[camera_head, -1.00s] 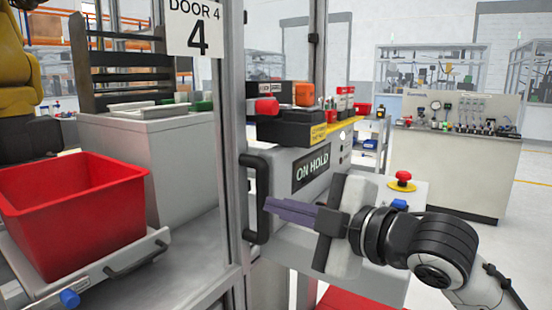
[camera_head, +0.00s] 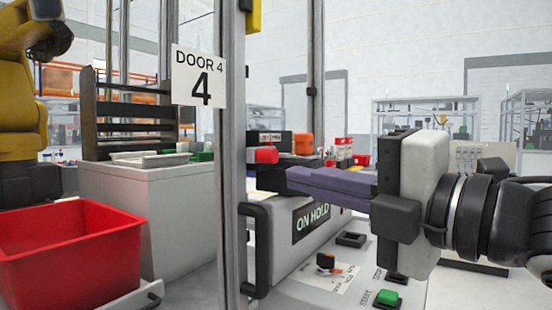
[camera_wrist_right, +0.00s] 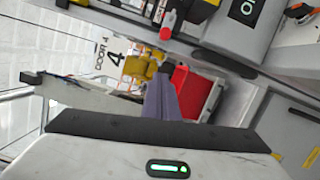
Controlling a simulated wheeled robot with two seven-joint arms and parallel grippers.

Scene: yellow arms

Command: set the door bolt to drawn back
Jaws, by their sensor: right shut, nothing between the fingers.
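A red knob (camera_head: 265,156) on a black bolt housing (camera_head: 268,177) sits beside the door post, right of the DOOR 4 sign (camera_head: 198,77). I take it for the door bolt; its position, drawn back or not, I cannot tell. The red knob also shows in the right wrist view (camera_wrist_right: 168,26). My right gripper (camera_head: 291,180), with purple fingers, is shut and empty. Its tips appear just right of the knob and slightly lower, overlapping the housing in the picture; contact is unclear. The fingers hide part of the housing. In the right wrist view the fingers (camera_wrist_right: 158,84) point away from the knob's side. My left gripper is not in view.
A black door handle (camera_head: 254,250) stands below the bolt. An ON HOLD sign (camera_head: 312,220), a rotary switch (camera_head: 327,262) and a green button (camera_head: 387,298) are on the station below my right gripper. A red bin (camera_head: 70,255) is at left.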

